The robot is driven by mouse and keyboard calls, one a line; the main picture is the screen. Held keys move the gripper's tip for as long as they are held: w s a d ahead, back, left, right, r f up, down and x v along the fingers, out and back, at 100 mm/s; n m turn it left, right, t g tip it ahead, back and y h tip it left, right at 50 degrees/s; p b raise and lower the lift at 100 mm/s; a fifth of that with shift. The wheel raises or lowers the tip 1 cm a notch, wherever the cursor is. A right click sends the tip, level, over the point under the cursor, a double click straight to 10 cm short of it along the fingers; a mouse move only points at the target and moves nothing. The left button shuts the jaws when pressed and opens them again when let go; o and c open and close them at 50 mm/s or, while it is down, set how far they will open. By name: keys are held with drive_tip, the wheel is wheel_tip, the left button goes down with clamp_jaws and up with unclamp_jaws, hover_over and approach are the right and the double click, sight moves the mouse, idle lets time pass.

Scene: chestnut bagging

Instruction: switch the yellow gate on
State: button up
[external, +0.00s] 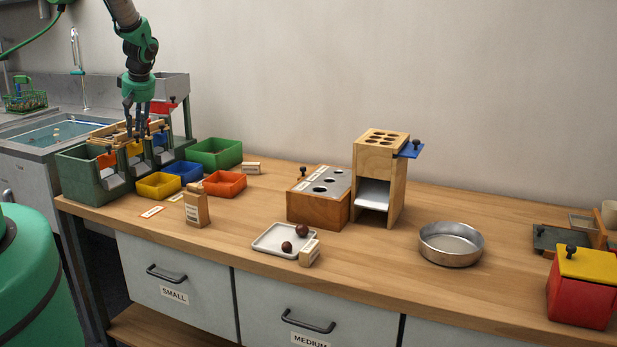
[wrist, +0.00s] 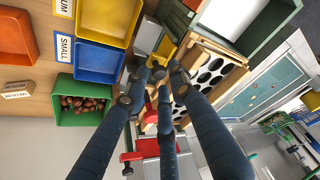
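The yellow gate (external: 134,149) is on the green and wooden sorting machine (external: 80,176) at the left end of the bench. In the wrist view the yellow gate (wrist: 166,49) shows just beyond my fingertips. My gripper (external: 138,132) points down over the machine, right above the yellow gate. In the wrist view the fingers of my gripper (wrist: 157,84) stand apart, with no object clearly held between them. The gate's knob is hard to make out among the fingertips, and I cannot tell whether they touch it.
Orange (external: 106,160), blue (external: 160,138) and red (external: 163,107) gates sit close by on the machine.

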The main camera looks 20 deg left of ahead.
drive_tip(key=v, duration=1.1)
drive_tip(key=shift+r, duration=0.35)
drive_tip(key=shift+d, duration=0.1)
drive_tip(key=s+d+r+m+t+h+b, duration=0.1)
drive_tip(key=s+d+r+m, duration=0.2)
drive_tip(key=s+d+r, duration=0.7)
drive_tip(key=s+d+r+m+t+b, duration=0.1)
drive_tip(key=s+d+r+m, duration=0.3)
drive_tip(key=d+r, duration=0.85)
drive_tip(key=s+d+r+m+h, duration=0.1)
drive_tip(key=s+d, duration=0.4)
drive_tip(key=s, duration=0.5)
drive_tip(key=s+d+r+m+t+h+b, duration=0.1)
drive_tip(key=s+d+m, duration=0.2)
drive_tip(key=s+d, duration=0.3)
drive_tip(key=s+d+r+m+h, duration=0.1)
drive_tip(key=s+d, duration=0.4)
drive_tip(key=s, duration=1)
drive_tip(key=shift+s+d+r+m+t+b, duration=0.3)
drive_tip(key=shift+d+r+m+t, duration=0.1)
drive_tip(key=shift+r+m, duration=0.25)
